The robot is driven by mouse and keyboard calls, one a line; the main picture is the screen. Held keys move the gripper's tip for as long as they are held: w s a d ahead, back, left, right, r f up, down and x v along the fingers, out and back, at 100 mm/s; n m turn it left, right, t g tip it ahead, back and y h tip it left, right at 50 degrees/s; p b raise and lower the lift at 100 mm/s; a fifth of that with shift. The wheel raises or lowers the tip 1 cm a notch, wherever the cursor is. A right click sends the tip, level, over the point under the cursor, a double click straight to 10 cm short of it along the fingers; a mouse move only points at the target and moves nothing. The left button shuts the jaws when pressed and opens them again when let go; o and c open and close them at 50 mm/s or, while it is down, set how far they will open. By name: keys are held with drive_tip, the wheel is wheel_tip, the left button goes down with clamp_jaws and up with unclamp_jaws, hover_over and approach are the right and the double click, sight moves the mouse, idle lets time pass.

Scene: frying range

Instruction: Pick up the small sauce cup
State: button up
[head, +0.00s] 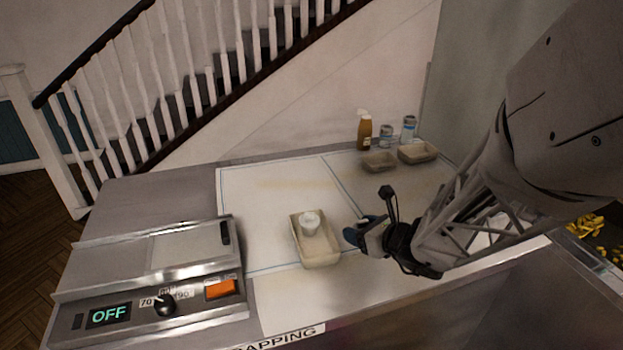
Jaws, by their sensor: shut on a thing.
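A small white sauce cup (310,222) stands in the far part of a beige rectangular tray (320,259) on the white worktop. My gripper (359,231) is just right of the tray, with its dark blue fingertips pointing left. There is a visible gap between the fingertips and the cup in the tray. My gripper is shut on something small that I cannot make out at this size. The inner sides of the fingers are hidden.
A control box (150,270) reading OFF, with an orange switch, stands at left. Two empty beige trays (379,168) (418,159), a brown pump bottle (364,132) and two small containers (408,130) stand at the back. The worktop left of the cup's tray is clear.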

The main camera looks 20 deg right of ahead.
drive_tip(key=shift+s+a+r, duration=0.1)
drive_tip(key=shift+s+a, duration=0.1)
drive_tip(key=shift+s, duration=0.55)
drive_tip(key=shift+s+a+r, duration=0.1)
drive_tip(key=shift+s+a, duration=0.05)
drive_tip(key=shift+s, duration=0.65)
drive_tip(key=shift+s+a, duration=0.2)
drive_tip(key=shift+s, duration=0.55)
drive_tip(key=shift+w, duration=0.1)
drive_tip(key=w+d+r+m+h, duration=0.1)
drive_tip(key=w+r, duration=0.1)
drive_tip(key=w, duration=1.1)
drive_tip(key=w+d+r+m+h, duration=0.1)
drive_tip(key=w+r, duration=0.2)
drive_tip(key=w, duration=0.9)
drive_tip(key=w+a+r+m+h, duration=0.1)
drive_tip(key=w+a, duration=0.5)
drive_tip(key=w, duration=0.3)
drive_tip(key=w+a+r+m+t+h, duration=0.1)
drive_tip(key=w+a+r+h, duration=0.1)
drive_tip(key=w+a, duration=0.4)
drive_tip(key=shift+w+a, duration=0.15)
drive_tip(key=shift+w, duration=1.3)
drive_tip(key=shift+f, duration=0.1)
